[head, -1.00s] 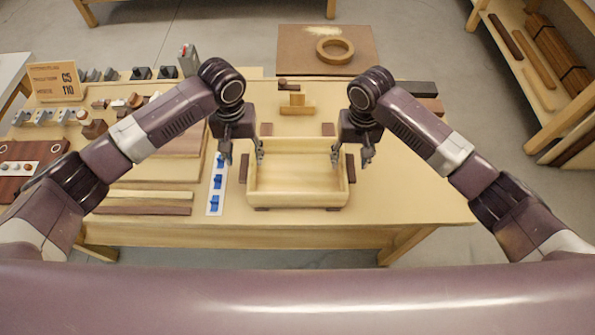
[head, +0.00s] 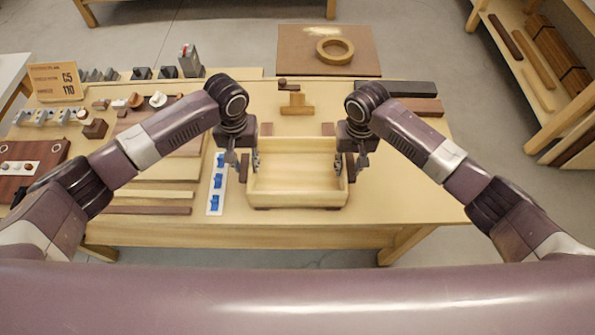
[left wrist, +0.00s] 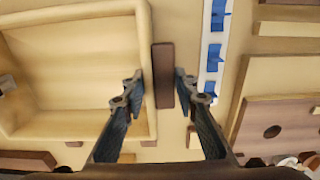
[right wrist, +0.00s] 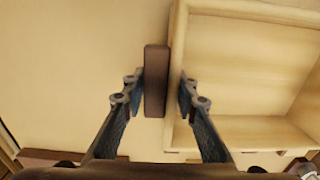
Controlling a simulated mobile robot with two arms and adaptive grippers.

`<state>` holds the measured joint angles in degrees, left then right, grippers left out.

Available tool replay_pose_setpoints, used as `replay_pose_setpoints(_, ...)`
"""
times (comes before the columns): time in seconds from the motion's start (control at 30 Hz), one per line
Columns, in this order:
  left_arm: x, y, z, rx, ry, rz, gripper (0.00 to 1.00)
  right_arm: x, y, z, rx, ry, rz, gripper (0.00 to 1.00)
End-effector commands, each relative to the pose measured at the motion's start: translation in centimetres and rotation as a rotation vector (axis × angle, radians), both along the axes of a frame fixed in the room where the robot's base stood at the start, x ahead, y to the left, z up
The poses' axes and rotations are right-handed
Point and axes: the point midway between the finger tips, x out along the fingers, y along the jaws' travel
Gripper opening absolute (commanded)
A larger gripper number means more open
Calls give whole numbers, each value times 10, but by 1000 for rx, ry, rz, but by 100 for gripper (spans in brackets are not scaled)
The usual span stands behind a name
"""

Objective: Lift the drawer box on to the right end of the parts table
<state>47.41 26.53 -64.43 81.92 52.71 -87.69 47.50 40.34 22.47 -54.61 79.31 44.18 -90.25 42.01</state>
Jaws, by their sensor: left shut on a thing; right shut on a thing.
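The drawer box (head: 297,198) is a pale, open, empty wooden tray at the near middle of the parts table (head: 410,200). It looks level; I cannot tell any gap beneath it. My left gripper (head: 243,161) is at its left wall. In the left wrist view (left wrist: 158,88) one finger is inside the box and the other outside a dark brown block (left wrist: 163,75) beside the wall. My right gripper (head: 356,163) is at the right wall, its fingers likewise around the wall and a brown block (right wrist: 156,80). Both grippers are shut on the box sides.
A strip with blue pieces (head: 217,183) lies close left of the box. Boards and small parts fill the table's left.

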Motion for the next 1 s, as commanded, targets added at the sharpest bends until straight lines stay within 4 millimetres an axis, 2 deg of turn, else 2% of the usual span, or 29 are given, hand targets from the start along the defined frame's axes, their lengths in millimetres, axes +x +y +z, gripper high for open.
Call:
replay_pose_setpoints(0.1,0,1,0,1,0,0,0,0,0,0,-1,-1,0,0)
replay_pose_setpoints(0.67,1,1,3,1,-2,1,0,1,-1,3,-1,-3,-1,0)
replay_pose_setpoints(1.0,1,1,26,1,-1,1,0,1,-1,26,-2,-2,-1,0)
